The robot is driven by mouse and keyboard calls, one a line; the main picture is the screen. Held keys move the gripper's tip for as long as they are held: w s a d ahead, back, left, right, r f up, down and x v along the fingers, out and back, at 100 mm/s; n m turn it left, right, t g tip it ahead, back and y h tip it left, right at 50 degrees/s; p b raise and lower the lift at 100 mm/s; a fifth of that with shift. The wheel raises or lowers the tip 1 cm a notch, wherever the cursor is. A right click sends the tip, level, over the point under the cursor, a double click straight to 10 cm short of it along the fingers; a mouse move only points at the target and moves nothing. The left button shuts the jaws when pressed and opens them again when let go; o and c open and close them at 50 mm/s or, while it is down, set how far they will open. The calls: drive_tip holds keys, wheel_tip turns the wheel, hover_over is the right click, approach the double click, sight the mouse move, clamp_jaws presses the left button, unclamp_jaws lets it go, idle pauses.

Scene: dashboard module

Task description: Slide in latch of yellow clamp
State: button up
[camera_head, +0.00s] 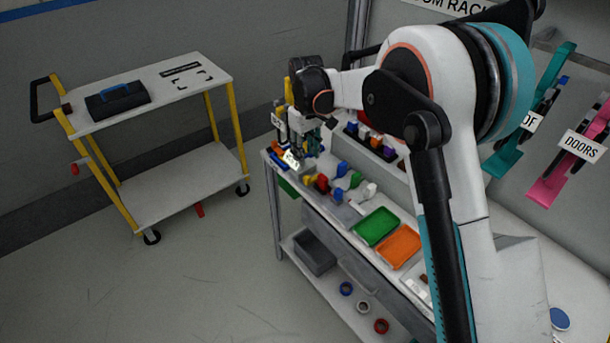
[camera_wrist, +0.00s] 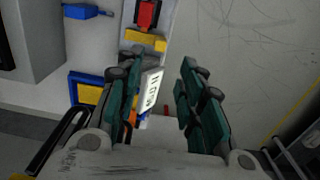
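My gripper (camera_head: 300,145) hangs over the far left end of the workbench in the head view. In the wrist view its two teal-padded fingers (camera_wrist: 160,70) stand apart, with a gap and nothing held between them. A yellow bar (camera_wrist: 146,40) with a red part (camera_wrist: 147,14) beside it lies beyond the left finger. I cannot tell whether this is the yellow clamp. In the head view a small yellow piece (camera_head: 308,181) stands in the row of coloured parts right of my gripper. No latch can be made out.
A white label (camera_wrist: 151,90) stands close by the left finger. Green (camera_head: 377,226) and orange (camera_head: 399,246) trays lie along the workbench. A yellow-legged cart (camera_head: 190,88) stands apart at left. Open floor (camera_wrist: 245,60) shows to the right in the wrist view.

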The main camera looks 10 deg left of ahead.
sight(306, 176)
wheel_tip(306, 176, down, 9)
drive_tip(key=shift+f+b, duration=0.1)
drive_tip(key=shift+b, duration=1.05)
clamp_jaws()
